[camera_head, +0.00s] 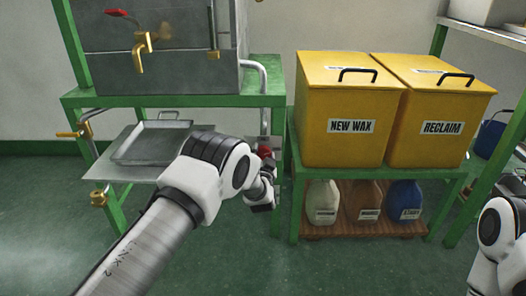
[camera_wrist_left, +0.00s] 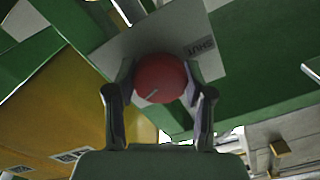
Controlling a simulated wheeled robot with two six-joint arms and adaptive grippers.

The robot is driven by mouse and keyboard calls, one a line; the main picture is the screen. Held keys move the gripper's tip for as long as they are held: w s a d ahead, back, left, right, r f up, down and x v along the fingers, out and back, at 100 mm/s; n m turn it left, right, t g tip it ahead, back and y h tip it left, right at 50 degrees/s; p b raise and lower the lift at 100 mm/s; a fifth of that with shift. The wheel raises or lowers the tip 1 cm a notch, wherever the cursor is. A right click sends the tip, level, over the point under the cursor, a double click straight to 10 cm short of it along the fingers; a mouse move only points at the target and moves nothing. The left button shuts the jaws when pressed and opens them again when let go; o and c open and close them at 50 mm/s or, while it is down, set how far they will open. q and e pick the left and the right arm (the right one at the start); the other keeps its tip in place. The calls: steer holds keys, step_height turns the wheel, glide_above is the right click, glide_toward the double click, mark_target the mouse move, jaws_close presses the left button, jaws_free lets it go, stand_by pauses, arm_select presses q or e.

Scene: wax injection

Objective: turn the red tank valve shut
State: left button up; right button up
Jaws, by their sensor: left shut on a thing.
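The red tank valve (camera_wrist_left: 160,78) is a round red knob in the left wrist view, in front of a pale plate (camera_wrist_left: 205,75) marked SHUT. My left gripper (camera_wrist_left: 160,90) is shut on it, one finger on each side. In the head view a small part of the red valve (camera_head: 265,151) shows beside the green stand, below the silver pipe. My left gripper (camera_head: 262,195) is there too, mostly hidden behind my own wrist. A pale line shows on the knob's face. My right arm shows at the lower right of the head view, but its gripper does not.
A grey tank (camera_head: 160,65) with a brass tap and a red-handled lever stands on the green stand (camera_head: 180,101). A metal tray (camera_head: 150,145) lies below it. Yellow NEW WAX (camera_head: 335,90) and RECLAIM (camera_head: 428,95) bins stand close on the right, with several jugs beneath.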

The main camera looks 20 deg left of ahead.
arm_select(q)
steer(key=n+p, duration=0.1)
steer(key=n, duration=0.2)
steer(key=shift+n+p, duration=0.3)
steer(key=shift+n, duration=0.1)
steer(key=n+p, duration=0.1)
steer(key=n, duration=0.3)
steer(key=shift+n+p, duration=0.3)
steer(key=n+p, duration=0.1)
steer(key=n, duration=0.3)
steer(key=n+p, duration=0.1)
steer(key=n, duration=0.4)
steer(key=n+p, duration=0.1)
steer(key=n, duration=0.2)
steer(key=shift+n, duration=0.3)
steer(key=n+p, duration=0.1)
steer(key=n, duration=0.2)
steer(key=shift+n, duration=0.3)
steer(key=n+p, duration=0.1)
steer(key=n, duration=0.2)
steer(key=shift+n, duration=0.3)
steer(key=shift+n+p, duration=0.3)
steer(key=shift+n, duration=1.6)
